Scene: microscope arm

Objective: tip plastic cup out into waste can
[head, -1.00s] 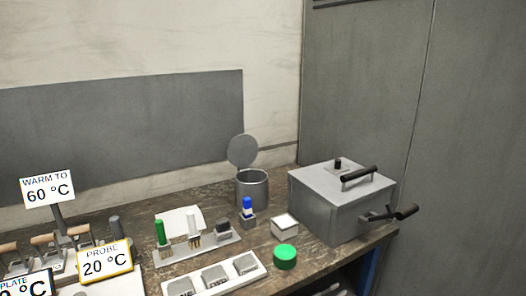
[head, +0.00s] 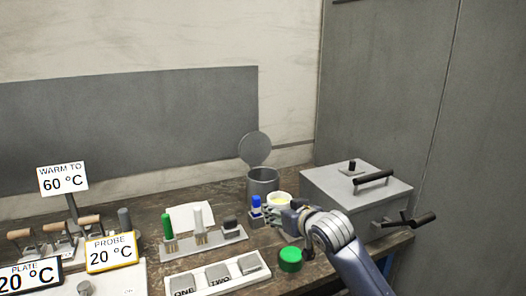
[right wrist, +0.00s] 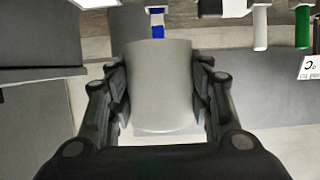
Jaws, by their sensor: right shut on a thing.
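The waste can (head: 262,184) is a grey cylinder at the back of the bench, with its round lid (head: 254,147) standing open behind it. The plastic cup (head: 280,199) is pale, with something yellow showing inside its rim, and sits just in front and to the right of the can in the head view. My right gripper (head: 290,211) is shut on the cup. In the right wrist view the cup (right wrist: 160,88) fills the space between both fingers. The cup looks about upright, apart from the can. My left gripper is not in view.
A green round lid (head: 291,259) lies in front, beside my arm. A grey metal box with handles (head: 350,199) stands to the right. Racks and labelled trays (head: 217,278) fill the left and front.

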